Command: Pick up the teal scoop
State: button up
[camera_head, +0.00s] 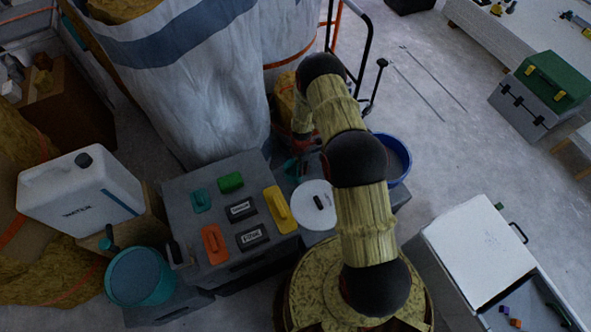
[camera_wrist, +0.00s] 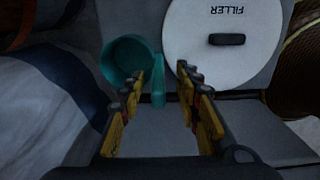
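The teal scoop (camera_wrist: 124,56) is a round cup with an upright-looking handle (camera_wrist: 158,92) in the wrist view. It lies on a grey surface beside a white round lid marked FILLER (camera_wrist: 262,42). In the head view the scoop (camera_head: 291,168) shows small, partly hidden by my gripper (camera_head: 306,150). In the wrist view my gripper (camera_wrist: 170,70) is open, with yellow and black fingers. The scoop's handle lies between the fingers in the picture, closer to the left one. I cannot tell whether a finger touches it.
A grey panel (camera_head: 185,240) to the left bears orange, yellow, green and teal handled pieces. A blue bucket (camera_head: 399,160) stands right of my arm. A teal tub (camera_head: 168,283) and a white canister (camera_head: 62,196) stand at left. Floor at upper right is mostly clear.

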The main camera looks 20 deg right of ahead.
jog(key=f+b, duration=0.1)
jog(key=f, duration=0.3)
jog(key=f+b, duration=0.1)
jog(key=f, duration=0.2)
jog(key=shift+w+a+b, duration=0.1)
jog(key=shift+a+b, duration=0.15)
jog(key=shift+b, duration=0.1)
jog(key=shift+r, duration=0.1)
jog(key=shift+c, duration=0.6)
grip_shut()
